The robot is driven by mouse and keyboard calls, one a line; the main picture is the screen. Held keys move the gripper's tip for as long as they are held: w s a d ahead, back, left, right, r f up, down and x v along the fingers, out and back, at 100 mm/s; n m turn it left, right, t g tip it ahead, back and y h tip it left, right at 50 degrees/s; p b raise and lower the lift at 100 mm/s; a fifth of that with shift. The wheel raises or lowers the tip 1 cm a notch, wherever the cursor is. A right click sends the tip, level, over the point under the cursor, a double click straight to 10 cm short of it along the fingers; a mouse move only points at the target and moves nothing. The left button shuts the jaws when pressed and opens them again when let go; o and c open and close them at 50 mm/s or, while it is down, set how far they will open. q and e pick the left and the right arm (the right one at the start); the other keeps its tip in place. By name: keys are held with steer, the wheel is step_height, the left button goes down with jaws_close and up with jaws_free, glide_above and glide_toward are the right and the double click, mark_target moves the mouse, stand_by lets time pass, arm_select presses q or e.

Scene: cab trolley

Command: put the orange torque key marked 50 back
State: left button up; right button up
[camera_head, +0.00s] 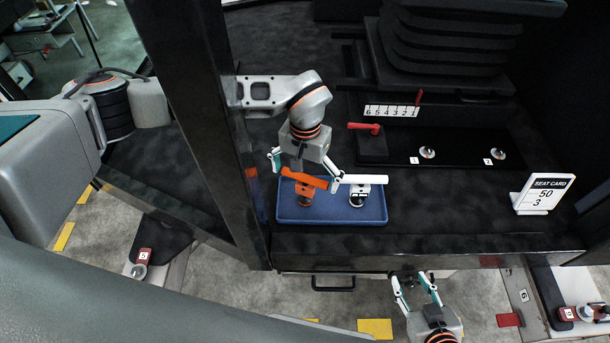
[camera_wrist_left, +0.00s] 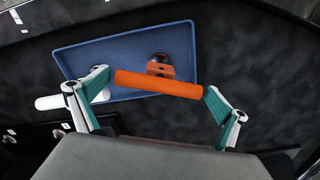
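The orange torque key (camera_head: 302,179) stands in the blue tray (camera_head: 335,213), its bar-shaped handle on top and a dark foot below. I cannot read a 50 on it. A white key (camera_head: 364,179) stands beside it on the right. My left gripper (camera_head: 305,168) is open, above the orange key. In the left wrist view the orange handle (camera_wrist_left: 158,84) lies crosswise between the spread fingers (camera_wrist_left: 157,88), one near each end; I cannot tell whether they touch. The white key's handle (camera_wrist_left: 58,101) is just beyond one finger. My right gripper (camera_head: 412,280) is open and empty below the floor's front edge.
A seat card (camera_head: 542,195) reading 50 and 3 stands at the right. Behind the tray are a black plate with studs (camera_head: 428,152), a red lever (camera_head: 365,127) and a numbered white scale (camera_head: 391,111). A dark post (camera_head: 205,120) rises left of the tray.

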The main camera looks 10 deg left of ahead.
arm_select(q)
step_height(320, 180, up, 12)
steer(key=shift+r, duration=0.2)
stand_by(0.4)
stand_by(0.4)
